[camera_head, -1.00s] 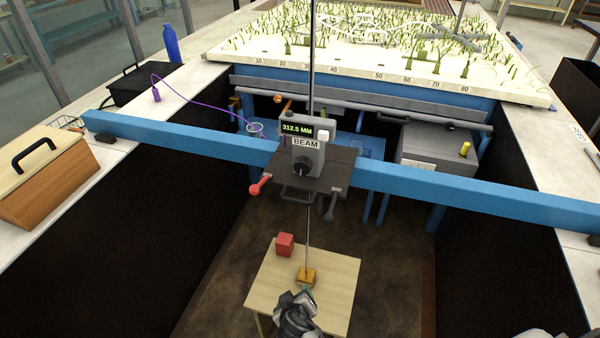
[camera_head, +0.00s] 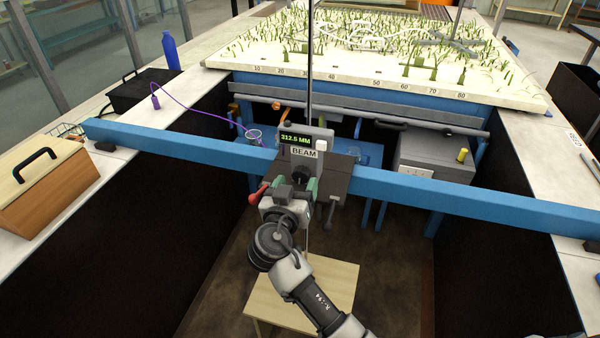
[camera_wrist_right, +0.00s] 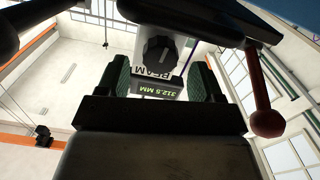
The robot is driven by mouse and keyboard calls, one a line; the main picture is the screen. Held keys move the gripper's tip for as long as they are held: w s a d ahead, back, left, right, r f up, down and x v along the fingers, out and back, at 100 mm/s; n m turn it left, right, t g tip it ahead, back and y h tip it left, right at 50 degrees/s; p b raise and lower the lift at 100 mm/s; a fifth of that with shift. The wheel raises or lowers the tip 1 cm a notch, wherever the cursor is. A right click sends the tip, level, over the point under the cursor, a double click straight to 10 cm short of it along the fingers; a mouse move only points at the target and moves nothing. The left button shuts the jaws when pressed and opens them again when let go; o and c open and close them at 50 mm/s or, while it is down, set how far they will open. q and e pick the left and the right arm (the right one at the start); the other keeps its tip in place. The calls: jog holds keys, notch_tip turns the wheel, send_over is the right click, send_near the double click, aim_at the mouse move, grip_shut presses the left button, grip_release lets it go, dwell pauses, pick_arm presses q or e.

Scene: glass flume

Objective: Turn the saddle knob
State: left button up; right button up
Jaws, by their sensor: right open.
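The saddle (camera_head: 337,178) is a dark plate on the blue beam, carrying a grey unit with a "312.5 MM" display (camera_head: 296,140) and a "BEAM" label. The dark saddle knob (camera_head: 301,173) sits low on the unit's front, partly hidden by my gripper. My right gripper (camera_head: 295,183) is open just in front of the unit, its green pads on either side of the knob's line. In the right wrist view the knob (camera_wrist_right: 158,54) shows between and beyond the pads, with a gap on each side. I cannot tell how deep it sits between them. My left gripper is not in view.
A lever with a red ball (camera_head: 254,198) sticks out left of my gripper; it also shows in the wrist view (camera_wrist_right: 268,123). The blue beam (camera_head: 440,190) spans the flume. A small wooden table (camera_head: 335,280) stands below. A planted bed (camera_head: 350,75) lies behind.

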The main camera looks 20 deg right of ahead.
aim_at(300, 178)
jog(key=shift+x, duration=1.55)
jog(key=shift+c, duration=0.2)
jog(key=c, duration=0.9)
jog(key=b, duration=0.2)
jog(key=shift+f+b, duration=0.3)
jog(key=shift+r+m, duration=0.1)
jog(key=shift+m, duration=0.2)
jog(key=shift+r, duration=0.2)
jog(key=o, duration=0.9)
jog(key=shift+o, duration=0.2)
jog(key=shift+f, duration=0.1)
